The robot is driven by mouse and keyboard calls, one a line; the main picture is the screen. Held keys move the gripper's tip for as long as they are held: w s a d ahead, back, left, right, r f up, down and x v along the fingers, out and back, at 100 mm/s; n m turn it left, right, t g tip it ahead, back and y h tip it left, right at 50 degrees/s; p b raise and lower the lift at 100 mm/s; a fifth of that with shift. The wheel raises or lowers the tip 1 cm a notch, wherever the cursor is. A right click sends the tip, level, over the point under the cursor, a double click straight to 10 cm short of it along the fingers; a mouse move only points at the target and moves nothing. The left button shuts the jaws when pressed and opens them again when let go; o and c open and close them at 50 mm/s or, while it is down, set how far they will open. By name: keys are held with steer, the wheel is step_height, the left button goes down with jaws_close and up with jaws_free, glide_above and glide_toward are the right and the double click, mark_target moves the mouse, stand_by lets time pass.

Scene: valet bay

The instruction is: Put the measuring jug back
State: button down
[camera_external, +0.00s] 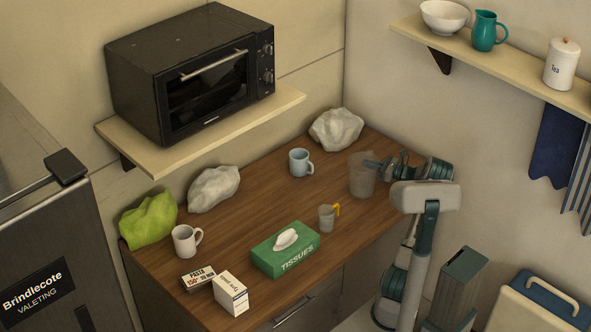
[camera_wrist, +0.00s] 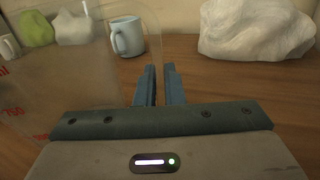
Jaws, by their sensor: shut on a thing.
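The measuring jug (camera_external: 361,181) is a large clear container at the right end of the wooden counter. In the wrist view the clear jug (camera_wrist: 75,85) fills the left side, with red markings on its wall. My gripper (camera_external: 374,164) reaches in from the right at the jug's upper side. In the wrist view its two blue fingers (camera_wrist: 160,82) are close together, shut on the jug's clear edge. The jug looks upright; I cannot tell whether its base touches the counter. A smaller clear cup with a yellow handle (camera_external: 326,218) stands nearer the front.
A light blue mug (camera_external: 300,162), white crumpled cloth (camera_external: 336,129) and green tissue box (camera_external: 285,249) are on the counter (camera_external: 262,206). A white mug (camera_external: 186,241) and small boxes (camera_external: 231,294) stand left. A shelf with an oven (camera_external: 195,75) overhangs the back; another shelf (camera_external: 510,65) is upper right.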

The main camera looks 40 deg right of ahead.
steer(key=c, duration=1.5)
jaws_free()
steer(key=shift+c, duration=0.2)
steer(key=b+v, duration=0.1)
steer(key=v, duration=1.1)
steer(key=shift+r, duration=0.1)
